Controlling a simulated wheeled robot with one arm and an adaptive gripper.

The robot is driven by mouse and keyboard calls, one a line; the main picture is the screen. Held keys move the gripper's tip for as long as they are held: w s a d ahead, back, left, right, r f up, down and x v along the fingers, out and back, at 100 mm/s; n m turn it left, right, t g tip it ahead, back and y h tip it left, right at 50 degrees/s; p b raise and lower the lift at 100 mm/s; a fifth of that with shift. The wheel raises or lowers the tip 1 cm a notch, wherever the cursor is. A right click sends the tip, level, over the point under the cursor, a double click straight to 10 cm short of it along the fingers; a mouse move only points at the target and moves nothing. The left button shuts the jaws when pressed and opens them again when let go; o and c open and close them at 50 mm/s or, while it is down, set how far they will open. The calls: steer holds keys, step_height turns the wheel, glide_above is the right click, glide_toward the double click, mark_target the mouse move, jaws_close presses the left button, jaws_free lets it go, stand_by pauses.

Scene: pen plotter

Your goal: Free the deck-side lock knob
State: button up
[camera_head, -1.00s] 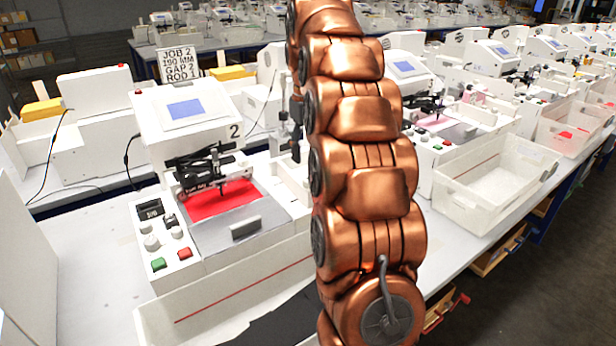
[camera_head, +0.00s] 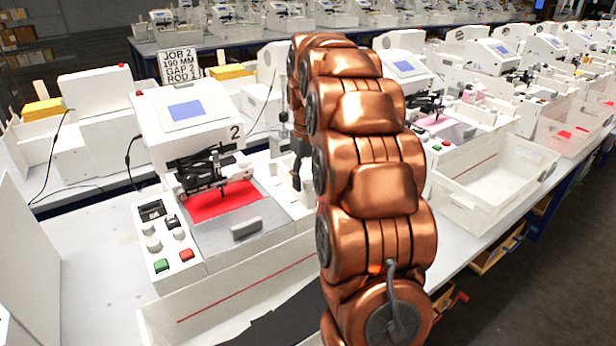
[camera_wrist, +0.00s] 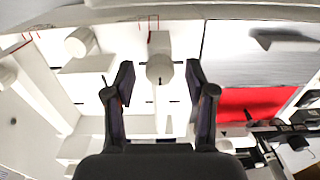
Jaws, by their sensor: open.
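In the wrist view my gripper (camera_wrist: 159,78) is open, with one dark finger on each side of a white round knob (camera_wrist: 159,66). This knob is the one nearer the silver and red deck (camera_wrist: 247,62), so I take it as the deck-side lock knob. Clear gaps show between the knob and both fingers; I cannot tell how deep the fingers reach. A second white knob (camera_wrist: 80,42) lies further left, outside the fingers. In the head view the plotter marked 2 (camera_head: 190,115) stands left of my arm, which hides the knobs and most of my gripper.
The plotter's pen carriage (camera_head: 212,172) sits over the red sheet (camera_head: 222,203). A control panel (camera_head: 165,240) with green and red buttons is at its front left. A white bin (camera_head: 497,180) stands right of my arm. A job sign (camera_head: 180,66) stands behind.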

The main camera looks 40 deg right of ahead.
jaws_close()
stand_by(0.6)
steer(key=shift+f, duration=0.1)
steer(key=n+b, duration=0.1)
steer(key=n, duration=0.2)
steer(key=shift+n+b, duration=0.3)
steer(key=shift+n, duration=0.1)
steer(key=n, duration=0.4)
steer(key=shift+n, duration=0.3)
steer(key=n+p, duration=0.1)
steer(key=n, duration=0.3)
steer(key=shift+n+p, duration=1.2)
steer(key=shift+n, duration=1.6)
